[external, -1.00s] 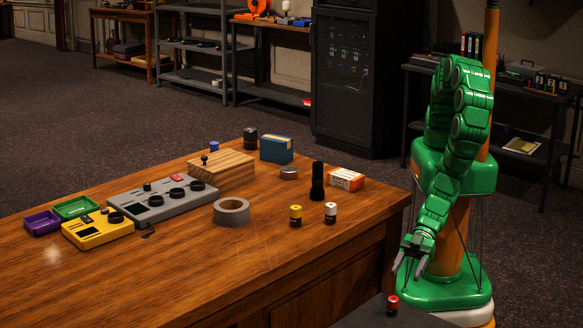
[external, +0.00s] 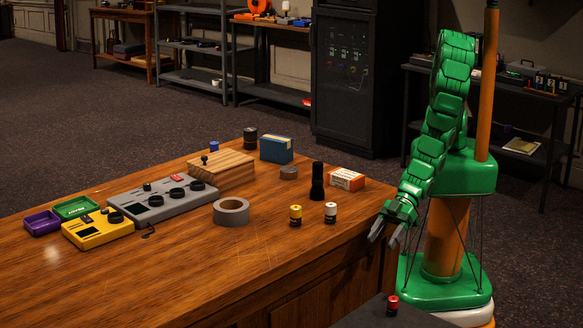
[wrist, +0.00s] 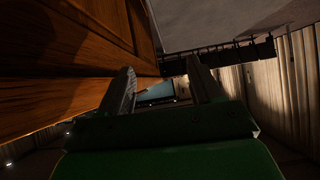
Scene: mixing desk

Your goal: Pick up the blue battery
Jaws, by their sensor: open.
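The small blue cylinder that looks like the blue battery (external: 214,146) stands on the far part of the wooden desk (external: 280,262), just behind the wooden block (external: 222,170). It is small in the external view, and I cannot tell whether the block hides its foot. My gripper (external: 385,238) is open and empty at the desk's right edge, far from the blue battery. In the wrist view my open fingers (wrist: 160,72) point past the desk's brown side panel (wrist: 75,50); the blue battery is not seen there.
A yellow battery (external: 295,215), a white one (external: 331,212), a black flashlight (external: 317,182) and a tape roll (external: 231,211) stand between my gripper and the block. A blue box (external: 277,149) and dark cylinder (external: 250,138) are right of the blue battery. A grey mixer (external: 165,202) lies left.

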